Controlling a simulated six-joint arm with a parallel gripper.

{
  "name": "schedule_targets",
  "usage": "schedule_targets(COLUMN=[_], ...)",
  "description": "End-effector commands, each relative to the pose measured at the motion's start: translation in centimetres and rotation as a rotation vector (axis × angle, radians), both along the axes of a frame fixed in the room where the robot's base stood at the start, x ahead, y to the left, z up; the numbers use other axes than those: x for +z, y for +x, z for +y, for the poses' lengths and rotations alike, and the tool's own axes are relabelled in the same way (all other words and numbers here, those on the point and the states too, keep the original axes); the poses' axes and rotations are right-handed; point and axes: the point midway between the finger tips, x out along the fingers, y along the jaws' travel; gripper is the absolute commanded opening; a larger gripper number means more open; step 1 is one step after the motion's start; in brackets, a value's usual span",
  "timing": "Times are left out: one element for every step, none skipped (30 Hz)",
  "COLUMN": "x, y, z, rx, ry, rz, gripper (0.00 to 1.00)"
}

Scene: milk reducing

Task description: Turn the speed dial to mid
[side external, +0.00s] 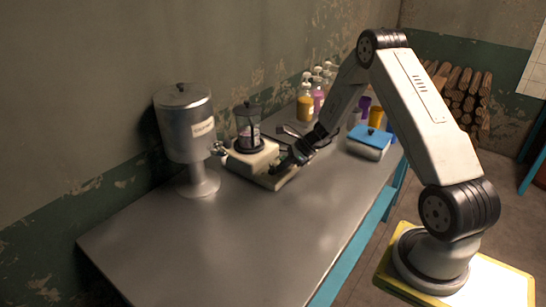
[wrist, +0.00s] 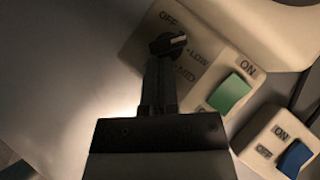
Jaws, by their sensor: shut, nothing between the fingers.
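The speed dial (wrist: 168,44) is a small black knob with a pale pointer mark on a cream control panel (wrist: 140,50). In the wrist view, OFF is printed above it, LOW to its right and MID below right. The pale mark points right, on the side between OFF and LOW. My gripper (wrist: 159,62) is shut and empty, with its fingertips right at the dial's lower edge; I cannot tell whether they touch. In the side view my gripper (side external: 279,168) hides the dial at the front of the mixer base (side external: 253,157).
A green ON switch (wrist: 230,94) sits beside the dial, and a blue switch (wrist: 295,159) is on a separate unit. A metal dispenser (side external: 187,125) stands left of the mixer. A blue-topped box (side external: 369,141) and bottles (side external: 305,108) stand beyond. The table's near part (side external: 230,240) is clear.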

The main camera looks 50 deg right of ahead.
Motion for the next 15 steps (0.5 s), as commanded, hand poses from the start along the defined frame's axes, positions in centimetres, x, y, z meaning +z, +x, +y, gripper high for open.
schedule_targets(x=[0.03, 0.04, 0.03, 0.03, 0.02, 0.02, 0.01, 0.01, 0.01, 0.01, 0.01, 0.0, 0.0, 0.01, 0.01], y=[0.01, 0.01, -0.01, -0.01, -0.01, -0.03, -0.03, -0.04, -0.04, -0.05, -0.06, -0.07, -0.07, -0.07, -0.06], z=[0.03, 0.04, 0.05, 0.06, 0.07, 0.08, 0.09, 0.1, 0.11, 0.13, 0.14, 0.16, 0.16, 0.18, 0.19], rx=[-0.004, -0.008, -0.011, -0.014, -0.018, -0.022, -0.025, -0.028, -0.033, -0.035, -0.037, -0.041, -0.044, -0.047, -0.051], ry=[0.0, -0.001, -0.001, -0.001, -0.001, -0.001, -0.001, -0.001, -0.001, 0.0, 0.001, -0.001, 0.0, 0.0, 0.0], rz=[0.0, 0.0, 0.0, -0.001, 0.0, 0.0, 0.0, 0.001, 0.001, 0.0, 0.0, 0.001, 0.0, 0.0, 0.0], gripper=[0.0, 0.0, 0.0, 0.0, 0.0, 0.0, 0.0, 0.0, 0.0, 0.0, 0.0, 0.0, 0.0, 0.0, 0.0])
